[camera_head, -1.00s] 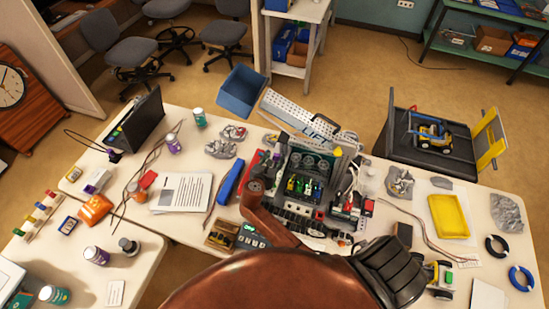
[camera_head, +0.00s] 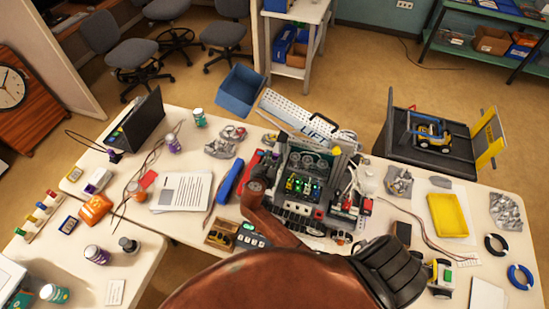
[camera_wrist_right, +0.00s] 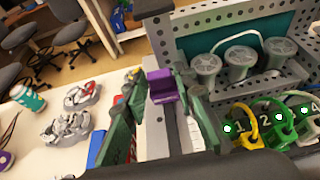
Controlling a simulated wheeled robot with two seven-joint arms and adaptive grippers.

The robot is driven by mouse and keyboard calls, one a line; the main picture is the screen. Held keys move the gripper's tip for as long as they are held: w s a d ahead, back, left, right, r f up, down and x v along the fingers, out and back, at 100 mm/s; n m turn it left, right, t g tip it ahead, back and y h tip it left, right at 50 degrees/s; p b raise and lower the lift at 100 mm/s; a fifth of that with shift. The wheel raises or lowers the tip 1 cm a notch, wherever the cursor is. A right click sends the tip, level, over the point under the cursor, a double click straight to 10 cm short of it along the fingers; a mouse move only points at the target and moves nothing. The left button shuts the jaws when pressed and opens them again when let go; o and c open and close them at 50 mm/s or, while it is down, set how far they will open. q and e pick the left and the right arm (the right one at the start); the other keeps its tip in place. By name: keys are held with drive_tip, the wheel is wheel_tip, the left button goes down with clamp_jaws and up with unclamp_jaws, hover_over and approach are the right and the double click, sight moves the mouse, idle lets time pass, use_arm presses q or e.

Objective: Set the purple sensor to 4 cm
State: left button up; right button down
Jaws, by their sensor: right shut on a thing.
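The purple sensor (camera_wrist_right: 162,86) is a small block at the upper end of a pale upright rail (camera_wrist_right: 154,132) in the right wrist view. My right gripper (camera_wrist_right: 165,94) is shut on it, with a green-padded finger on each side. I cannot read a scale on the rail, so the sensor's height in centimetres cannot be told. In the head view my copper arm (camera_head: 264,222) reaches to the left side of the grey rig (camera_head: 325,212) with the LIFT panel (camera_head: 309,121); the sensor cannot be made out there. My left gripper is not in view.
Beside the sensor stand several grey cylinders (camera_wrist_right: 240,62) and numbered sockets with white-green lights and coloured cables (camera_wrist_right: 262,130). A blue bar (camera_head: 230,180) and papers (camera_head: 183,192) lie left of the rig. A yellow tray (camera_head: 448,215) lies to the right.

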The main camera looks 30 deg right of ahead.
sight(275, 158)
drive_tip(key=shift+r, duration=0.1)
drive_tip(key=s+a+p, duration=0.2)
drive_tip(key=a, duration=0.1)
drive_tip(key=shift+s+r+p, duration=0.15)
drive_tip(key=shift+s+p, duration=0.05)
drive_tip(key=shift+p, duration=0.1)
drive_tip(key=shift+s+a, duration=0.1)
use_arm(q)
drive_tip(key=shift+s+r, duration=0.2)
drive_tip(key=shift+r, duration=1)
use_arm(e)
drive_tip(key=c, duration=1.7)
unclamp_jaws()
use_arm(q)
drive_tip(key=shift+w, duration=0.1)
use_arm(e)
drive_tip(key=shift+f, duration=0.2)
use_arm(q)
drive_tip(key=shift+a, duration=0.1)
use_arm(e)
drive_tip(key=shift+s+a+r, duration=0.1)
drive_tip(key=shift+s+a, duration=0.1)
drive_tip(key=v, duration=0.7)
